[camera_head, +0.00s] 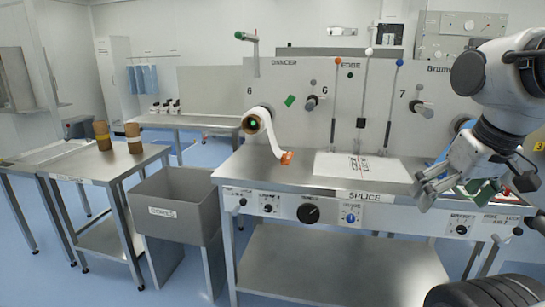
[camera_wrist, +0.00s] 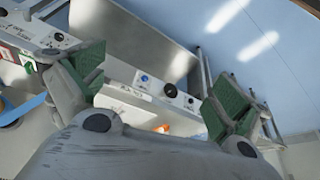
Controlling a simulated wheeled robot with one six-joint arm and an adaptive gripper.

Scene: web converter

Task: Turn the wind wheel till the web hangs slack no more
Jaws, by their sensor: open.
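A white web (camera_head: 274,137) hangs loosely from a roll (camera_head: 252,122) on the upright panel. Its orange end (camera_head: 286,157) rests on the bench; an orange patch also shows in the wrist view (camera_wrist: 163,128). A large black knob (camera_head: 308,213) sits on the bench's front panel, left of a blue knob (camera_head: 350,217); both show in the wrist view, black (camera_wrist: 170,90) and blue (camera_wrist: 144,78). I cannot tell which control is the wind wheel. My gripper (camera_head: 429,188) is open and empty at the bench's right front, apart from these knobs. Green pads line its fingers in the wrist view (camera_wrist: 155,85).
A white plate (camera_head: 330,164) lies on the bench (camera_head: 250,172). Levers with coloured balls (camera_head: 399,63) stand behind it. A grey bin (camera_head: 165,211) stands left of the bench, beside a side table (camera_head: 95,165) holding brown cores (camera_head: 133,140).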

